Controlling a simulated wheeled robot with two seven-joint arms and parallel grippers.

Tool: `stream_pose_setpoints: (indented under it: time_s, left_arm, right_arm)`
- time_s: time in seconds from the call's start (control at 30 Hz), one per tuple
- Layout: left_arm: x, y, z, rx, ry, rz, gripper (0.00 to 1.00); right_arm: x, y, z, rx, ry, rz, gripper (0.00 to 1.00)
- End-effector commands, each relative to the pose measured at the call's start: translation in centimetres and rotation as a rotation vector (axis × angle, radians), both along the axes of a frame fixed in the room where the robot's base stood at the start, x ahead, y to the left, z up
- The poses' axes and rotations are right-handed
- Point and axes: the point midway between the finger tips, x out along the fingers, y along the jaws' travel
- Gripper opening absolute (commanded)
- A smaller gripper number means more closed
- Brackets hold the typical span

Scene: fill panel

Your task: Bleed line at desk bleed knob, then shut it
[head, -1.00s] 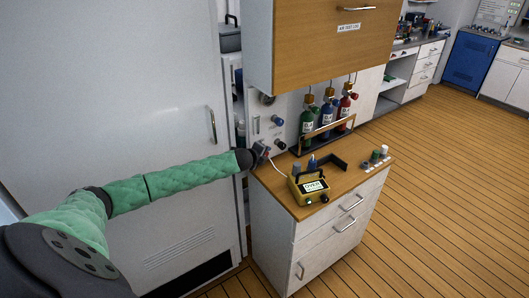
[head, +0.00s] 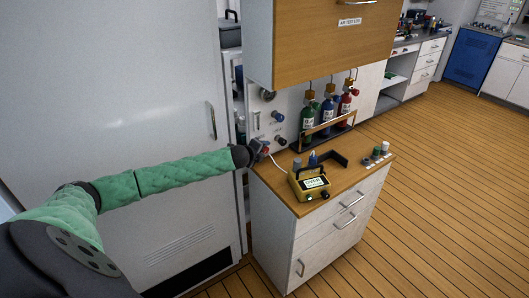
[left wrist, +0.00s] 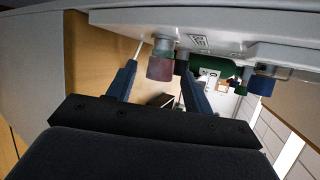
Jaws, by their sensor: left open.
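A dull red knob (left wrist: 160,68) on the desk's panel lies between the two blue fingers of my left gripper (left wrist: 158,72) in the left wrist view. The fingers stand apart on either side of it, and I cannot tell whether they touch it. In the head view my left gripper (head: 262,149) is at the lower left of the white panel (head: 290,103), beside the small red knob (head: 281,141). A blue knob (head: 278,117) sits higher on the panel. No label on the red knob is readable. My right gripper is not in view.
A yellow meter (head: 309,184) with a white lead stands on the desk top (head: 290,202). Green, blue and red bottles (head: 328,110) stand in a rack behind. A wooden cabinet (head: 325,45) hangs above. A tall white cabinet (head: 110,90) is at the left.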

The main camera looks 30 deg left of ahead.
Motion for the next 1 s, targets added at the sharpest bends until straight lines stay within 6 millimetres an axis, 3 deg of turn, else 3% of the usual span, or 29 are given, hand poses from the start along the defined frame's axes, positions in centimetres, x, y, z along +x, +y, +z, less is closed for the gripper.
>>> stream_pose_setpoints:
  time_s: [0.2,0.4,1.0]
  left_arm:
    - [-2.8,-0.1,1.0,0.002,0.001,-0.001,0.52]
    - [-4.2,-0.2,1.9,0.0,0.0,-0.001,0.52]
    - [-4.4,-0.3,2.2,0.0,0.0,-0.001,0.52]
  right_arm:
    - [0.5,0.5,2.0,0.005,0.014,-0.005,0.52]
    - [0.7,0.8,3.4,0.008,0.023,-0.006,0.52]
    - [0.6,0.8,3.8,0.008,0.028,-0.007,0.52]
